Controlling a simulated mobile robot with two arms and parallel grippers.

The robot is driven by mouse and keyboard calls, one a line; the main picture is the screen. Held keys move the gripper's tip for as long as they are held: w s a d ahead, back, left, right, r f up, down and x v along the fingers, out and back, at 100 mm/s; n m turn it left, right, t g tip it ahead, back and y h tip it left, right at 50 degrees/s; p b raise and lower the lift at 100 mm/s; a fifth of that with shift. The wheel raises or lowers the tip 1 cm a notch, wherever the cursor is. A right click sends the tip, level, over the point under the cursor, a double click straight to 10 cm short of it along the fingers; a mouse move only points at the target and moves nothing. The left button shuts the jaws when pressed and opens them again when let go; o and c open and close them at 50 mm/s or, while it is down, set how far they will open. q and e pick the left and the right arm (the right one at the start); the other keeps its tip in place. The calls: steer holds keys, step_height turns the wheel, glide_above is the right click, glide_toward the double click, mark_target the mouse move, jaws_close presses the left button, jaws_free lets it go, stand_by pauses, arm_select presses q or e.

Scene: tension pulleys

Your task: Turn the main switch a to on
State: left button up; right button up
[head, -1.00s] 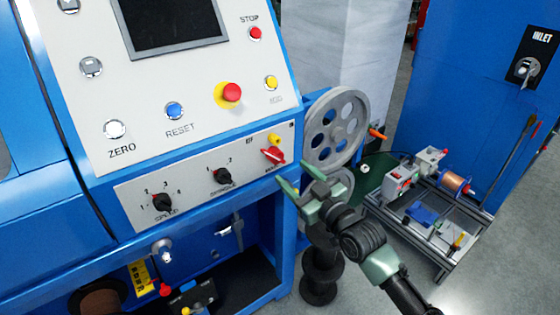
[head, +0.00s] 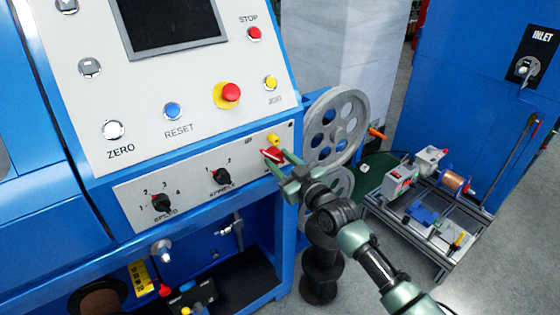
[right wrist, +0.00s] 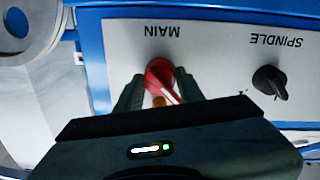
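The main switch (head: 271,154) is a red rotary knob on the grey lower panel, beside a small yellow part. In the right wrist view the red knob (right wrist: 160,78) sits under the upside-down label MAIN, its handle slanting. My right gripper (head: 281,164) is at the switch, partly covering the knob and its label in the head view. In the right wrist view its green fingers (right wrist: 158,94) stand apart, one on each side of the knob. Whether they touch it I cannot tell. My left gripper is not in view.
The black spindle knob (head: 222,176) and speed knob (head: 162,203) are left of the switch. A red emergency button (head: 230,92) stands out above. Grey pulley wheels (head: 336,130) are close on the right. A cart with parts (head: 430,225) stands further right.

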jaws_close()
steer(key=shift+m, duration=0.3)
steer(key=m, duration=0.2)
steer(key=shift+m+p, duration=0.3)
steer(key=m, duration=0.9)
steer(key=shift+d+m+g+p, duration=0.1)
steer(key=shift+m+g+p, duration=0.2)
steer(key=shift+g+p, duration=0.1)
steer(key=shift+w+m, duration=0.1)
steer(key=shift+m, duration=2.1)
